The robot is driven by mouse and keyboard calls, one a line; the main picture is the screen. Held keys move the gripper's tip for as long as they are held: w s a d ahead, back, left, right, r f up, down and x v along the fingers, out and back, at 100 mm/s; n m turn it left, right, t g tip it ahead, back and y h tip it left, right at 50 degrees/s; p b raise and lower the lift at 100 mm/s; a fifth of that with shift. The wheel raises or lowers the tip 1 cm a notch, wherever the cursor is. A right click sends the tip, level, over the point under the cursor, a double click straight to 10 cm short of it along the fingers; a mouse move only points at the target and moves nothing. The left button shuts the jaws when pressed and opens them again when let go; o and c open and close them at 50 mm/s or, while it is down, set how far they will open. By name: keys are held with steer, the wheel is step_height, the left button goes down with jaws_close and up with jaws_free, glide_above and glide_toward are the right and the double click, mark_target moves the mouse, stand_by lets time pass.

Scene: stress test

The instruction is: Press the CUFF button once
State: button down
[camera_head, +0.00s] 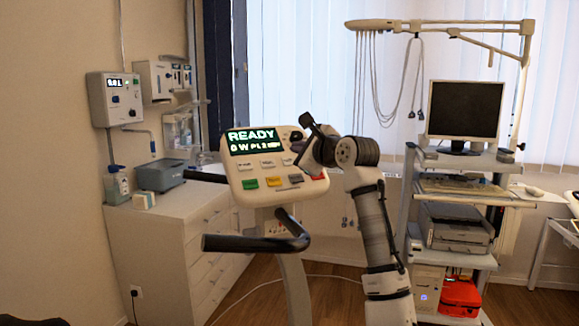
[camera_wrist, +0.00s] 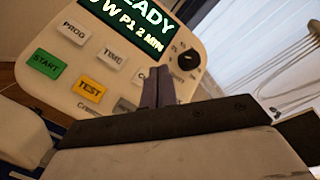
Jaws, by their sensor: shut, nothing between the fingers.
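The ergometer's control panel (camera_head: 238,187) is pale, and its lit display (camera_head: 252,140) reads READY with a line for 0 W, P1, 2 MIN. In the wrist view, a white button (camera_wrist: 141,72) right of TIME shows only the letter C; my gripper hides the rest, so it appears to be CUFF. My gripper (camera_wrist: 158,82) is shut and empty, its dark fingertips in front of the panel beside that button. I cannot tell whether they touch it. In the head view my arm covers the panel's right side.
White PROG (camera_wrist: 73,33) and TIME (camera_wrist: 112,55) buttons, green START (camera_wrist: 46,64), yellow TEST (camera_wrist: 90,90) and a dark knob (camera_wrist: 189,60) lie close by. A red button (camera_head: 319,177) is at the panel's lower right. Black handlebars (camera_head: 255,243) project below.

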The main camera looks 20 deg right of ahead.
steer(key=shift+w+a+f, duration=0.1)
steer(key=shift+w+f, duration=0.6)
steer(key=shift+f, duration=0.1)
steer(key=shift+w+f, duration=0.1)
stand_by(1.5)
steer(key=shift+w+f, duration=0.15)
steer(key=shift+f, duration=0.1)
steer(key=shift+w+f+p, duration=0.2)
steer(key=shift+f+p, duration=0.1)
steer(key=shift+p, duration=0.1)
stand_by(0.8)
steer(key=shift+r, duration=0.1)
steer(key=shift+s+r+p, duration=0.4)
steer(key=shift+s+r, duration=0.05)
steer(key=shift+r, duration=0.05)
steer(key=shift+s+r+p, duration=0.5)
steer(key=shift+s+r, duration=0.3)
steer(key=shift+r, duration=0.2)
steer(key=shift+s+r+p, duration=0.45)
steer(key=shift+s+r, duration=0.3)
steer(key=shift+r, duration=0.25)
